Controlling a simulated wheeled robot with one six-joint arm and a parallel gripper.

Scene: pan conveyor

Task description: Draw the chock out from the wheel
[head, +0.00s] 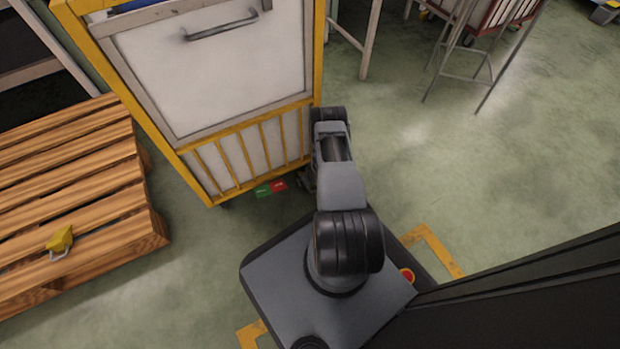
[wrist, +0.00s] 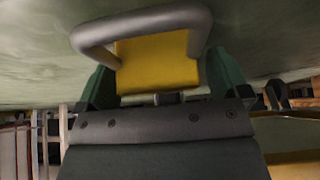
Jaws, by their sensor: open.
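A yellow chock (wrist: 156,66) with a grey bar handle fills the middle of the wrist view, close in front of my gripper (wrist: 163,80). The two green fingers stand apart, one on each side of the chock and its handle. I cannot tell whether either finger touches it. In the head view my gripper (head: 306,180) is low by the near right corner of the yellow-framed cart (head: 250,152), mostly hidden by my arm. The chock there and the wheel it belongs to are hidden from the head view.
A second yellow chock (head: 60,240) with a grey handle lies on the wooden pallet (head: 85,185) at left. A green and red pedal (head: 270,188) sits low at the cart's near edge. Open floor (head: 440,170) lies to the right.

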